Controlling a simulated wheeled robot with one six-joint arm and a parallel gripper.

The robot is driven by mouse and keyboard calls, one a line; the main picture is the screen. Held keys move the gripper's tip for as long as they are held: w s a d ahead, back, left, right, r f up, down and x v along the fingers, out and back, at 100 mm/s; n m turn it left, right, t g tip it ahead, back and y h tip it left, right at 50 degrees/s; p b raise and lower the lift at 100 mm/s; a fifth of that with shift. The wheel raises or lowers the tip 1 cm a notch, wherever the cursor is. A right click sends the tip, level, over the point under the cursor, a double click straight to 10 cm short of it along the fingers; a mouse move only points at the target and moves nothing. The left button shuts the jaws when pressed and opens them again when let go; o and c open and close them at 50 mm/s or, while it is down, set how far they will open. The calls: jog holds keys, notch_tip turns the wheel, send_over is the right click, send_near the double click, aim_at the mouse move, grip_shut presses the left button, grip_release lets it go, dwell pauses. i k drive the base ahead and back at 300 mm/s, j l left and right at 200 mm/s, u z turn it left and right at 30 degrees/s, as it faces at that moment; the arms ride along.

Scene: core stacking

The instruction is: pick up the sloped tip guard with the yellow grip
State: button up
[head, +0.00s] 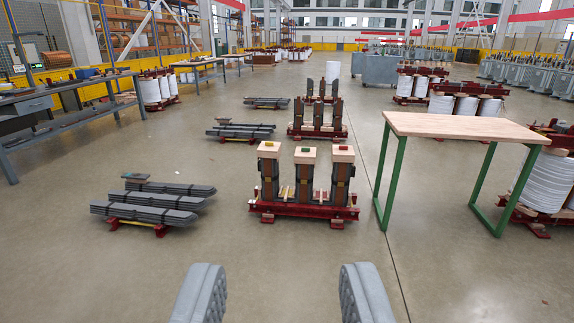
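Three pale wooden tip guards cap the dark upright legs of the nearest core, in the middle of the head view. The left guard (268,151) has a small yellow grip (267,144) on top. The middle guard (306,156) has a green grip, and the right guard (343,155) has a small reddish grip. At this distance I cannot tell clearly which top is sloped. My gripper (283,290) is open and empty at the bottom of the view, its two grey fingers wide apart, well short of the core.
The core stands on a red base frame (303,210). A wooden-topped table (460,126) with green legs stands to its right. Stacked grey laminations (155,200) lie low on the left, with a workbench (60,105) beyond. The floor (270,260) before the core is clear.

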aim_at(267, 149)
jog(key=i+l, duration=0.1)
jog(key=i, duration=3.3)
jog(key=i+u, duration=0.15)
jog(key=i, duration=0.35)
jog(key=i+l+u, duration=0.2)
jog(key=i, duration=0.3)
jog(key=j, duration=0.05)
